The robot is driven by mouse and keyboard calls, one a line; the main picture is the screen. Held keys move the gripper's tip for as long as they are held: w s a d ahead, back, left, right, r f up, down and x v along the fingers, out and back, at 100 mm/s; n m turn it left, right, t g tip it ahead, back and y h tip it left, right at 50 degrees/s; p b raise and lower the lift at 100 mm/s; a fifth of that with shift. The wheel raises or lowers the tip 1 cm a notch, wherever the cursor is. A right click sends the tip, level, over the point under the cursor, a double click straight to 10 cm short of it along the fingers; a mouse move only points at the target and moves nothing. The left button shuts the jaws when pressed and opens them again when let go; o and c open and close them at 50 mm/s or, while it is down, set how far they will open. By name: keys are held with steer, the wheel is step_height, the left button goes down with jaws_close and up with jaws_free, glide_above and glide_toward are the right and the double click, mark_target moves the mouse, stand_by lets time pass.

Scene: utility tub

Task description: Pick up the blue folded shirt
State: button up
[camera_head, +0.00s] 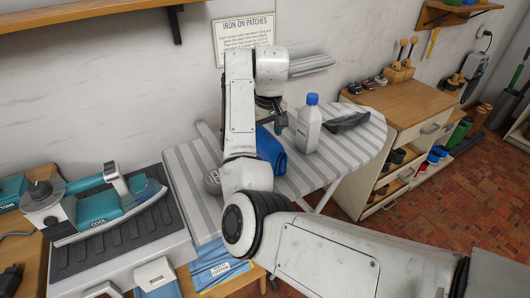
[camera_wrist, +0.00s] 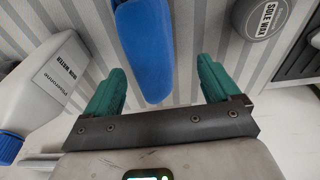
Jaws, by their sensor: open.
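The blue folded shirt (camera_head: 271,150) lies on the striped ironing board (camera_head: 312,170), partly hidden behind my arm in the head view. In the wrist view the blue shirt (camera_wrist: 145,45) reaches down from the top edge between my two green fingers. My gripper (camera_wrist: 157,85) is open, with one finger on each side of the shirt and a gap to each. In the head view my gripper (camera_head: 278,122) is above the board by the shirt, largely hidden by my arm. I cannot tell its exact height over the shirt.
A white bottle with a blue cap (camera_head: 308,128) stands right of the shirt; it also shows in the wrist view (camera_wrist: 50,85). A round sole wax tin (camera_wrist: 262,18) lies on the other side. A dark cloth-like item (camera_head: 347,122) lies farther right. A teal iron (camera_head: 110,205) sits left.

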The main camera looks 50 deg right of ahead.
steer(key=shift+w+d+f+p, duration=0.1)
steer(key=shift+d+f+p, duration=0.1)
steer(key=shift+f, duration=1.15)
steer(key=shift+d+f+p, duration=0.1)
steer(key=shift+f+p, duration=0.1)
steer(key=shift+f, duration=1.15)
steer(key=shift+c, duration=0.4)
steer(key=c, duration=1.1)
steer(key=shift+r, duration=0.1)
